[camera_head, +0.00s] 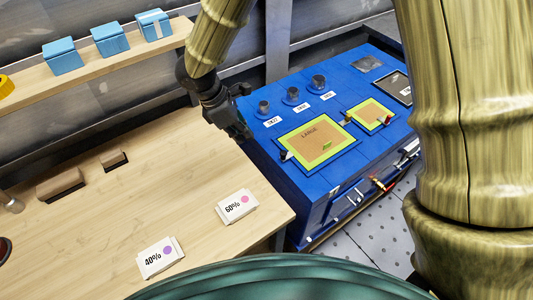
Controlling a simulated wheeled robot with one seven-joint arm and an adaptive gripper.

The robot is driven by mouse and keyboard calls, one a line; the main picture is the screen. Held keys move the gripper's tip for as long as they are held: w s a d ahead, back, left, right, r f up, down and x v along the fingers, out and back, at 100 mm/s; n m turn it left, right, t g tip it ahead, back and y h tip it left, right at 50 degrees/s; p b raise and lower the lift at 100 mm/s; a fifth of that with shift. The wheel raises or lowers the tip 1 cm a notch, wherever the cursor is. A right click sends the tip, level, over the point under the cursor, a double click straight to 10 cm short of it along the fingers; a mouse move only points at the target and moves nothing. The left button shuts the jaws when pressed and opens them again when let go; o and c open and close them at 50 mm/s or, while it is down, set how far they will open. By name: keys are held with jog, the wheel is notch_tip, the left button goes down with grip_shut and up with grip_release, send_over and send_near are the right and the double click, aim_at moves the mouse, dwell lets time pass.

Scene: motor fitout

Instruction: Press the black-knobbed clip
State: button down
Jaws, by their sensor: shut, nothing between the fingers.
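A blue case (310,205) stands right of the wooden table, with a larger yellow-green framed panel (318,142) marked "LARGE" and a smaller framed panel (370,115) on top. A small clip with a dark knob (284,155) is at the left edge of the larger panel. Another small dark piece (348,117) sits at the smaller panel's left edge, and a red-tipped one (388,119) at its right. Which of them has the black knob is hard to tell at this size. My gripper (240,130) is shut and empty near the case's left edge, apart from the clips.
Several dark round knobs (292,93) with white labels rise from the case top near my gripper. Cards marked 60% (238,206) and 40% (160,258) lie on the wooden table (140,190). Blue boxes (110,40) stand on a shelf behind. The table's middle is clear.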

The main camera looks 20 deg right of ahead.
aim_at(286, 154)
jog(key=shift+w+f+b, duration=0.4)
jog(key=shift+f, duration=0.45)
jog(key=shift+s+d+f+p, duration=0.15)
jog(key=shift+d+f+p, duration=0.3)
jog(key=shift+d+f, duration=0.95)
jog(key=shift+s+d+f+p, duration=0.2)
jog(key=shift+d+f+p, duration=0.3)
jog(key=shift+d+f, duration=0.9)
jog(key=shift+s+d+f+p, duration=0.15)
jog(key=shift+d+f+p, duration=0.3)
jog(key=shift+d+f, duration=0.95)
jog(key=shift+a+f, duration=0.35)
jog(key=shift+f, duration=0.05)
